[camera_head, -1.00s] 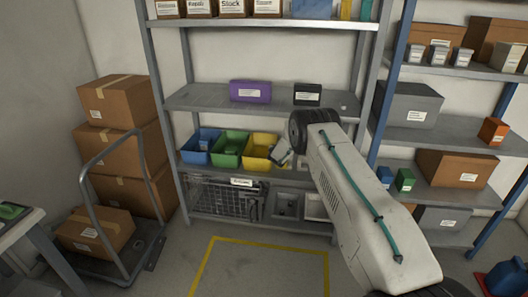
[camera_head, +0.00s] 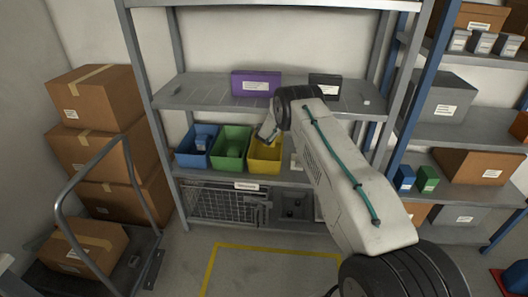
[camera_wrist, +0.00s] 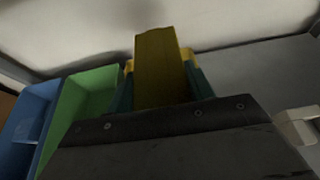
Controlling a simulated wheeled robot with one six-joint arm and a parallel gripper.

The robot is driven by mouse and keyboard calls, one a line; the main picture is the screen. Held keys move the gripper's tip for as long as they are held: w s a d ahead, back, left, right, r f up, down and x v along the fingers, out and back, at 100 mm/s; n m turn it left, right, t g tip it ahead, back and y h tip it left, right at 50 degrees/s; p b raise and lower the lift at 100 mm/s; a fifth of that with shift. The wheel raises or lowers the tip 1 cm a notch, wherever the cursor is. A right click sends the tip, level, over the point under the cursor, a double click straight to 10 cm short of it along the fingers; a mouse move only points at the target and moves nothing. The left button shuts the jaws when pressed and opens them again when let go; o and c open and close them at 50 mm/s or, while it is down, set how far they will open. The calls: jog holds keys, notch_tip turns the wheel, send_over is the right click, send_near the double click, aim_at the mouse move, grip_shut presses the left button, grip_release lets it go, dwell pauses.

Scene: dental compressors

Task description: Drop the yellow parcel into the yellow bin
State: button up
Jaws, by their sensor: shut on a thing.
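The yellow bin (camera_head: 264,158) stands at the right end of a row of three bins on the low shelf. My gripper (camera_head: 267,133) is over the back part of this bin, with my arm reaching in from the right. In the wrist view my gripper (camera_wrist: 160,85) is shut on the yellow parcel (camera_wrist: 160,62), which sticks out beyond the teal fingers. In the head view I cannot make out the parcel. In the wrist view the parcel and gripper hide most of what lies ahead, so the gap to the yellow bin cannot be judged there.
The green bin (camera_head: 231,150) and blue bin (camera_head: 196,148) stand to the left; both also show in the wrist view. A purple box (camera_head: 256,84) and a black box (camera_head: 325,86) sit on the shelf above. A cart (camera_head: 125,255) and cartons stand at the left.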

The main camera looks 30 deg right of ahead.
jog(key=shift+f, duration=2.55)
jog(key=o, duration=1.3)
jog(key=shift+c, duration=0.2)
jog(key=shift+s, duration=0.1)
jog(key=v, duration=0.7)
jog(key=shift+s+a+r, duration=0.15)
jog(key=shift+s+a, duration=0.05)
jog(key=shift+s, duration=0.05)
